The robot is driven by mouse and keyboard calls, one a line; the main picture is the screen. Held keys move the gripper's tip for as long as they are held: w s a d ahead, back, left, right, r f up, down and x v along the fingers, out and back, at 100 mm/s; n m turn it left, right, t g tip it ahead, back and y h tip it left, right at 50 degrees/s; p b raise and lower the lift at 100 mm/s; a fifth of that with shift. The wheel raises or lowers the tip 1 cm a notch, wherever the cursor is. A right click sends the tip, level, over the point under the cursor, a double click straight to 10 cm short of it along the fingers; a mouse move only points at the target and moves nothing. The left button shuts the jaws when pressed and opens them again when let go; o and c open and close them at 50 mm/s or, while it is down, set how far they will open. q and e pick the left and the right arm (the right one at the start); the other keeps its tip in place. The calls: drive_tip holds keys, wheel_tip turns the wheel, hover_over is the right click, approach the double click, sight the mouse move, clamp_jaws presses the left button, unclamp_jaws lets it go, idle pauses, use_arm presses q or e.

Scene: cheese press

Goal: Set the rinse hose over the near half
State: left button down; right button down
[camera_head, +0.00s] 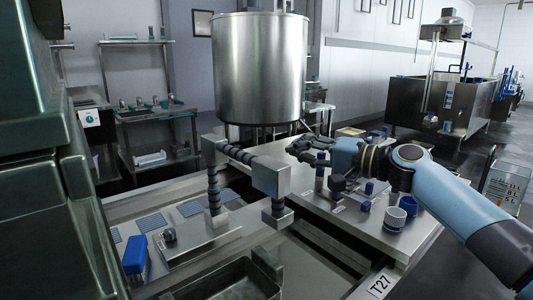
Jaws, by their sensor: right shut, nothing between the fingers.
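A dark ribbed piece, possibly the rinse hose (239,155), runs along the top of a square metal frame in the middle of the camera_head view. More ribbed lengths show on the frame's left upright and lower right end. I cannot tell whether they are one hose. My right gripper (297,149) is shut and empty. It reaches in from the right above the steel table, to the right of the frame's upper part and apart from the ribbed piece. My left gripper is not in view.
A large steel vat (258,70) stands behind. A blue box (135,258) and a metal tray (225,280) are at front left. A dark gap runs in front of the table.

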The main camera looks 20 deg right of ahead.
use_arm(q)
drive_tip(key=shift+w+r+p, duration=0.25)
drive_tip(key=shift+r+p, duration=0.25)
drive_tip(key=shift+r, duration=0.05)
use_arm(e)
drive_tip(key=w+a+f, duration=0.1)
drive_tip(key=w+a, duration=0.1)
drive_tip(key=a, duration=0.4)
drive_tip(key=shift+w+a, duration=0.35)
drive_tip(key=shift+a, duration=0.05)
